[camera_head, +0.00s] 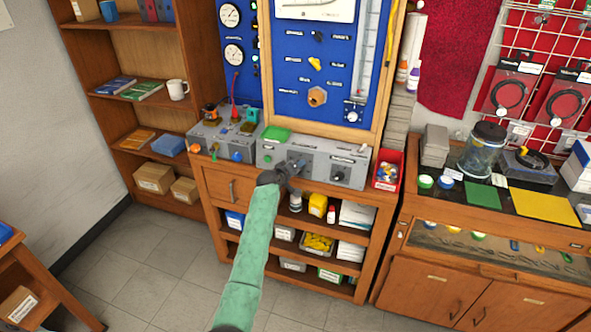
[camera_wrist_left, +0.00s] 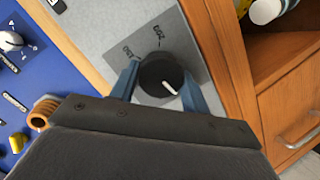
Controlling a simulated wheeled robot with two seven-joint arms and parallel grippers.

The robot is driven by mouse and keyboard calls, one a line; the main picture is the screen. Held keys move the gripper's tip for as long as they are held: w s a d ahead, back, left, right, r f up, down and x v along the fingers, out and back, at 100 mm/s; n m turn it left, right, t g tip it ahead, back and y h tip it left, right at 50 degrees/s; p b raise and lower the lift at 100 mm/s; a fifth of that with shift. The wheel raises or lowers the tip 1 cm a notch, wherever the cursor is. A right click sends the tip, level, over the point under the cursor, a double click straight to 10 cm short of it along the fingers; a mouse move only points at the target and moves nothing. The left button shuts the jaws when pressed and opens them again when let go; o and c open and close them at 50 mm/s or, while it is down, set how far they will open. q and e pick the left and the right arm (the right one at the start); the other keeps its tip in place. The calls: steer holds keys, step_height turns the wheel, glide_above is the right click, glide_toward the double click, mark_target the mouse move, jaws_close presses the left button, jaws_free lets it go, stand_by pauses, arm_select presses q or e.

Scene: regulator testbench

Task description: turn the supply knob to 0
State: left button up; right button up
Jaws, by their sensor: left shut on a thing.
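My left arm reaches up from the bottom of the head view to the front of a grey control box (camera_head: 265,155) on the bench. In the left wrist view, my left gripper (camera_wrist_left: 162,88) has its two blue fingers on either side of a round dark knob (camera_wrist_left: 160,76) and is shut on it. I take this as the supply knob. Its white pointer line is turned toward the lower right of the picture. In the head view, my gripper (camera_head: 290,168) largely hides this knob. My right gripper is not in view.
Another black knob (camera_head: 338,173) sits to the right on the same box. A second grey box (camera_head: 215,142) stands to the left, and a red bin (camera_head: 388,168) to the right. The blue gauge panel (camera_head: 290,75) rises behind. Open shelves with bottles (camera_head: 317,205) lie below.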

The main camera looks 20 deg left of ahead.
arm_select(q)
steer(key=shift+s+f+n, duration=0.1)
steer(key=shift+f+n, duration=0.15)
steer(key=shift+n, duration=1.35)
steer(key=o, duration=1)
steer(key=shift+h, duration=0.3)
steer(key=shift+s+a+r+b, duration=0.1)
steer(key=shift+b, duration=0.25)
steer(key=shift+b+v, duration=1.3)
steer(key=shift+v, duration=2.45)
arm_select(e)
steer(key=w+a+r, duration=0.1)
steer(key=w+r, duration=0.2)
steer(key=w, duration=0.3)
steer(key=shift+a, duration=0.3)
